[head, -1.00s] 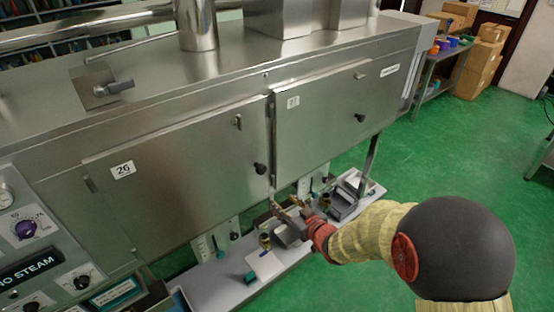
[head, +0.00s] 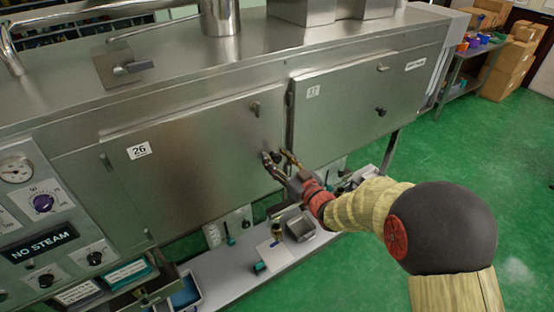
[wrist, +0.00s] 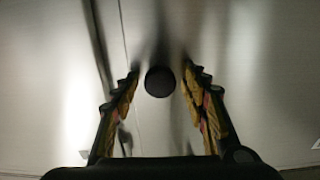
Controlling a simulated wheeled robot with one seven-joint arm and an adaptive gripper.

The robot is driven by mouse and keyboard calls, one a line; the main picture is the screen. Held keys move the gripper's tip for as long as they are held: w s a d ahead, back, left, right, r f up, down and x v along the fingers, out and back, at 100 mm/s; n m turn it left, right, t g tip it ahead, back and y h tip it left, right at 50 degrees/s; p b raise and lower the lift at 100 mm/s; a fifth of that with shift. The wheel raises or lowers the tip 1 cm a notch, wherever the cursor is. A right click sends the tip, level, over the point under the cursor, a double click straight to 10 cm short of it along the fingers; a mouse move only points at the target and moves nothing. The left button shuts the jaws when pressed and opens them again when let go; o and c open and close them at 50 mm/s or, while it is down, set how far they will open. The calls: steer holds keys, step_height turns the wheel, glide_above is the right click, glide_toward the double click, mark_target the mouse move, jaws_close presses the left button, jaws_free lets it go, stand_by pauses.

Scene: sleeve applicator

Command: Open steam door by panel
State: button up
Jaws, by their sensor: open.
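The steam door (head: 200,165) is a flat steel panel marked 26, and it looks closed against the machine's front. A round black knob sits near its lower right; in the wrist view the knob (wrist: 159,82) shows dark and round between my fingers. My gripper (head: 276,157) is open at the door's lower right edge. Its fingertips stand on both sides of the knob, with a gap on each side. In the head view the fingers partly hide the knob.
A second door marked 27 (head: 345,110) with its own black knob (head: 381,111) is to the right. A control panel with a NO STEAM sign (head: 40,243) is at left. A low shelf (head: 225,280) with small items runs below. Green floor is clear at right.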

steer(key=shift+w+a, duration=0.1)
steer(key=shift+w, duration=0.05)
steer(key=shift+c, duration=0.8)
jaws_close()
